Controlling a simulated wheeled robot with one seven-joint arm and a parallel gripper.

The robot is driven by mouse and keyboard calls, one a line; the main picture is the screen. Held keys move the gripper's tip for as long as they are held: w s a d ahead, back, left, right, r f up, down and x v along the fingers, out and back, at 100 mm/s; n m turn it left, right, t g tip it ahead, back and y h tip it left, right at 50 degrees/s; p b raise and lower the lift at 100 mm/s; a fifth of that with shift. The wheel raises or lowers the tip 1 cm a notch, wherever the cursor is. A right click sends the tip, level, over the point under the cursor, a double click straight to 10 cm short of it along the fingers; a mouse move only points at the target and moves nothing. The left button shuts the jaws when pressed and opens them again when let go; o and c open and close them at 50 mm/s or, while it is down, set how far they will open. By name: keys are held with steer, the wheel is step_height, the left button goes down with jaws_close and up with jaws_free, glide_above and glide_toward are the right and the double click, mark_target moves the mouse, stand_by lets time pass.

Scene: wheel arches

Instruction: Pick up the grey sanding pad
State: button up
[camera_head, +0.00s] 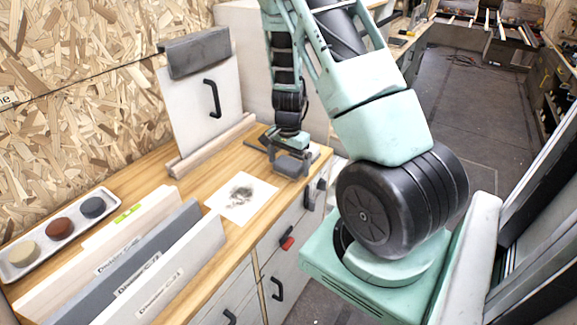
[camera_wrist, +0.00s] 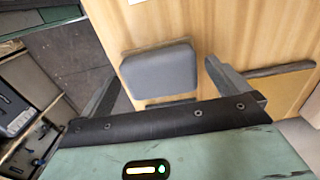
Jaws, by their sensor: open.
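The grey sanding pad (camera_wrist: 160,70) is a rounded block lying on the wooden worktop near its edge. The fingers are open and hold nothing. In the head view my gripper (camera_head: 290,158) is low over the far right end of the bench. There the pad is hard to tell apart from the grey fingers.
White paper with a dark smudge (camera_head: 241,197) lies nearer. Upright labelled boards (camera_head: 150,270) and a white tray (camera_head: 15,272) with three round pieces stand at the left. A white panel (camera_head: 205,105) leans behind.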

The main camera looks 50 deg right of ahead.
mark_target(289, 162)
steer(key=shift+f, duration=0.3)
steer(key=c, duration=1)
steer(key=shift+c, duration=0.2)
steer(key=shift+r, duration=0.1)
step_height(289, 162, up, 10)
steer(key=shift+f+b, duration=0.1)
steer(key=shift+b, duration=0.25)
